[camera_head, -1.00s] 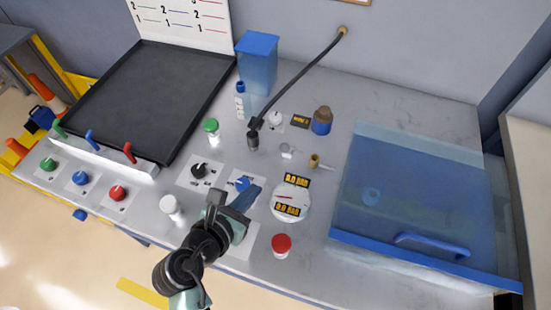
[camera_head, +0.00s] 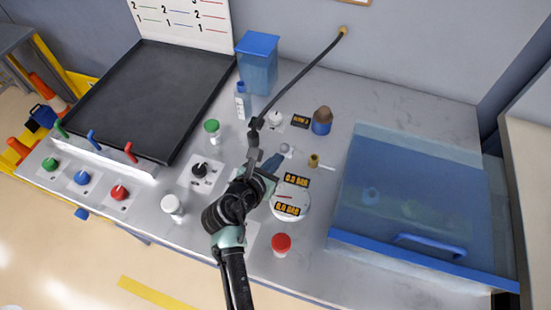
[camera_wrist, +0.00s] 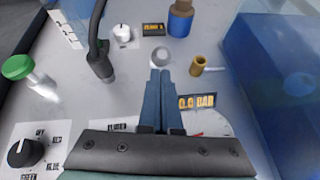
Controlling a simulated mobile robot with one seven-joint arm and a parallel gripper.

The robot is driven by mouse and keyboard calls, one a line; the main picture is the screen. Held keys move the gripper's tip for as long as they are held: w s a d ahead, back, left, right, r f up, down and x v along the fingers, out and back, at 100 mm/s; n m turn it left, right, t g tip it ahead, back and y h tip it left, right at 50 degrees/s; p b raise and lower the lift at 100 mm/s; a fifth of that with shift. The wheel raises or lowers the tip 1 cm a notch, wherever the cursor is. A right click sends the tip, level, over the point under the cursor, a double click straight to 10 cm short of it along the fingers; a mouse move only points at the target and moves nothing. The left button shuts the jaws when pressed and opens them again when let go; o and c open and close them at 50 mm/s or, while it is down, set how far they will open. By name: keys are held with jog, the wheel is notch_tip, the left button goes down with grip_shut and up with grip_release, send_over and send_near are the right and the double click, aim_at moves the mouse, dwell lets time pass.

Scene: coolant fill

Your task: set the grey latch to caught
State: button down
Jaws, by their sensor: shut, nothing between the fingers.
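What looks like the grey latch, a small rounded grey piece (camera_head: 286,149), stands on the bench top near the middle. It also shows in the wrist view (camera_wrist: 160,56), straight beyond my fingertips; its setting cannot be read. My gripper (camera_head: 272,161) is shut and empty, its blue fingers together and pointing at the grey piece. In the wrist view the fingertips (camera_wrist: 161,73) appear just short of it; whether they touch cannot be told.
A hose with a dark nozzle (camera_wrist: 100,62) stands left of the fingers. A brass fitting (camera_wrist: 198,65) is close on the right. The pressure gauge (camera_head: 289,208) and a red-capped piece (camera_head: 281,243) lie nearer. A blue transparent cover (camera_head: 410,190) fills the right.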

jog(key=shift+r+p, duration=0.15)
jog(key=shift+p, duration=0.15)
jog(key=shift+w+r+p, duration=0.1)
jog(key=shift+r+p, duration=0.1)
jog(key=shift+p, duration=0.1)
jog(key=shift+r+p, duration=0.1)
jog(key=shift+p, duration=0.25)
jog(key=shift+w+g, duration=0.1)
jog(key=shift+g, duration=0.2)
